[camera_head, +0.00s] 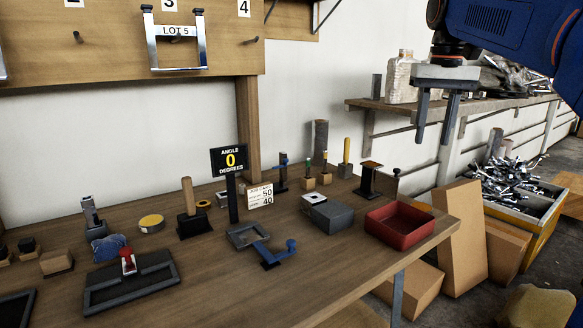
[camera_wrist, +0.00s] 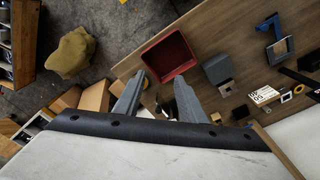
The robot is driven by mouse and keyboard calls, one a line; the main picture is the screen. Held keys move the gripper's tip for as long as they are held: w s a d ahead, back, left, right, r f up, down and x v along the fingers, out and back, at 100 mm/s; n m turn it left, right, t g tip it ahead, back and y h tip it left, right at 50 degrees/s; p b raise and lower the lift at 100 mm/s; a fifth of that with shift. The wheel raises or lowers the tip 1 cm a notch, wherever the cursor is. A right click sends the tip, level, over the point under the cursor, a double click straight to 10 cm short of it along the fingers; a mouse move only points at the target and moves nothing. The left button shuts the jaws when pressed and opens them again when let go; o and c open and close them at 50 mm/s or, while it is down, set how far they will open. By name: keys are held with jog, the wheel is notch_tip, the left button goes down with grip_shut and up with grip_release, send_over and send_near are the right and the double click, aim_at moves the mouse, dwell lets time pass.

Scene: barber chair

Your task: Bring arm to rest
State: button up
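My gripper (camera_head: 434,140) hangs at the upper right of the head view, fingers pointing down, high above the right end of the wooden workbench (camera_head: 330,265). Its two grey fingers are apart with nothing between them. My blue arm (camera_head: 510,28) reaches in from the upper right corner. In the wrist view, my gripper (camera_wrist: 158,82) also shows open and empty, with the red tray (camera_wrist: 170,57) beyond the fingertips. The tray also shows in the head view (camera_head: 398,228), on the bench's right corner, below and apart from my gripper.
A grey box (camera_head: 333,217), a blue-handled tool (camera_head: 278,253) and an angle sign (camera_head: 229,160) stand on the bench. Behind my gripper is a wall shelf (camera_head: 380,106) with a jar (camera_head: 400,80). Cardboard boxes (camera_head: 462,235) and a bin of metal parts (camera_head: 520,195) stand at right.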

jog(key=s+a+f+n+t, duration=0.1)
jog(key=s+f+t, duration=0.1)
jog(key=s+f, duration=1.1)
jog(key=s+a+f+t, duration=0.2)
jog(key=s+f, duration=1.1)
jog(key=f, duration=0.7)
jog(key=shift+s+a+n, duration=0.15)
jog(key=shift+n, duration=0.25)
